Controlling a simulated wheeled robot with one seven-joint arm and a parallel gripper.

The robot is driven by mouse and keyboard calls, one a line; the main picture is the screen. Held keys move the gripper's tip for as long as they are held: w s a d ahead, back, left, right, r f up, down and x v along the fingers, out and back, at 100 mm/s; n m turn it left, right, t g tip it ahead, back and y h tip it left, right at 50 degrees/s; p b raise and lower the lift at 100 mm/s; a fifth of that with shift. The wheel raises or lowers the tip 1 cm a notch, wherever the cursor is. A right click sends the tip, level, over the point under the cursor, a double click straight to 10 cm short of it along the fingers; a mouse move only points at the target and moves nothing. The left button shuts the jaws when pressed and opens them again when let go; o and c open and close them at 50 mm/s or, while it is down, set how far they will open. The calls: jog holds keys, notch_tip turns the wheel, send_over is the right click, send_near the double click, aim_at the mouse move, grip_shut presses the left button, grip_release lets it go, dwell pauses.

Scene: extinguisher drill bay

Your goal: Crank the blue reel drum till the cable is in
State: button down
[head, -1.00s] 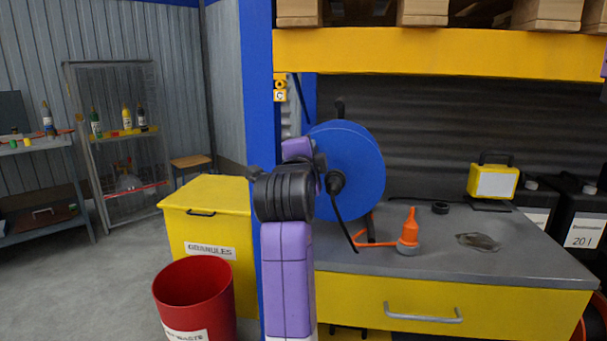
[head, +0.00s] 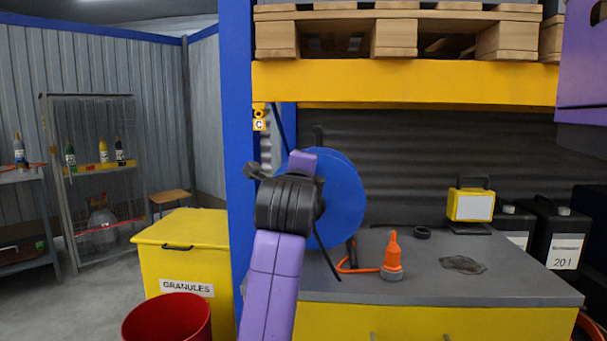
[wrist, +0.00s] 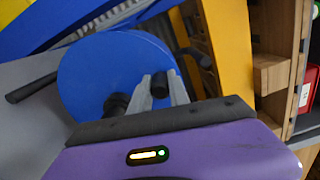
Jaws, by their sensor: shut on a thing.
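The blue reel drum (head: 343,205) stands on the grey bench top, upright and partly behind my arm in the head view. It fills the middle of the wrist view (wrist: 100,65). My gripper (wrist: 162,86) is at the drum's face, its grey fingers shut on a black crank knob (wrist: 160,84). In the head view my arm hides the fingertips. A short orange cable (head: 353,269) lies on the bench from near the drum's foot to an orange cone-shaped end (head: 393,252) with a grey base. How much cable is on the drum cannot be seen.
A yellow work lamp (head: 470,205), a black ring (head: 422,232) and a dark flat patch (head: 463,264) are on the bench to the right. A blue post (head: 239,150) stands left of the drum. A yellow granules bin (head: 185,255) and red bucket (head: 167,322) stand further left.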

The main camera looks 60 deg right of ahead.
jog(key=shift+s+f, duration=0.1)
jog(key=c, duration=1.2)
grip_release()
jog(key=shift+c, duration=0.2)
jog(key=shift+a, duration=0.35)
jog(key=p+v, duration=0.1)
jog(key=v, duration=0.6)
jog(key=shift+s, duration=0.15)
